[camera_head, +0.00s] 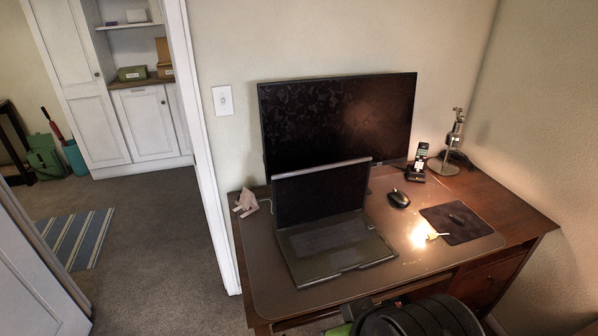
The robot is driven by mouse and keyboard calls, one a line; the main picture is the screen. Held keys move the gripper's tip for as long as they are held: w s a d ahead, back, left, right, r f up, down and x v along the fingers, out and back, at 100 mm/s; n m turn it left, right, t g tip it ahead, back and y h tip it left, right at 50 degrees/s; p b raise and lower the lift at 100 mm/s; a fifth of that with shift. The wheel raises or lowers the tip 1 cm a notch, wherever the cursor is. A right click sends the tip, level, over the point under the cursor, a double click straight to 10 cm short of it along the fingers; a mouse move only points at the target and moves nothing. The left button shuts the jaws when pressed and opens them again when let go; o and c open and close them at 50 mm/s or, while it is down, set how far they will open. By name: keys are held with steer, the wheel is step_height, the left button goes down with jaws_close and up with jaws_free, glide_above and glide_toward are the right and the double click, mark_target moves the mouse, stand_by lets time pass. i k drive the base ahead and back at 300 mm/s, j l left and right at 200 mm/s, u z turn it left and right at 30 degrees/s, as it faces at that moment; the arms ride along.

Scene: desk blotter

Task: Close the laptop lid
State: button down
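A dark laptop stands open on the desk blotter, its keyboard base (335,247) lying flat and angled a little. Its lid (321,195) is raised nearly upright, with a dark screen facing me and a light strip along its top edge. The lid stands in front of a large monitor and covers part of it. My gripper is not in view, and nothing is seen touching the laptop.
Behind the laptop stands the monitor (340,115). A mouse (398,198), a phone in its cradle (417,165), a dark pad (470,225) and a metal lamp (453,145) are to the right. A crumpled pale object (245,203) lies left. A black rounded object (425,317) is at the front edge.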

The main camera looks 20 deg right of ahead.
mark_target(305, 197)
steer(key=i+j+z, duration=0.1)
steer(key=j+z, duration=0.25)
steer(key=j, duration=1.3)
steer(key=i+j+z, duration=0.15)
steer(key=i+j, duration=0.25)
steer(key=i+j+z, duration=0.15)
steer(key=i+j, duration=0.2)
steer(key=i+j+z, duration=0.15)
steer(key=i+j, duration=0.2)
steer(key=j, duration=0.25)
steer(key=i+j+z, duration=0.15)
steer(key=i+j, duration=0.3)
steer(key=i, duration=0.55)
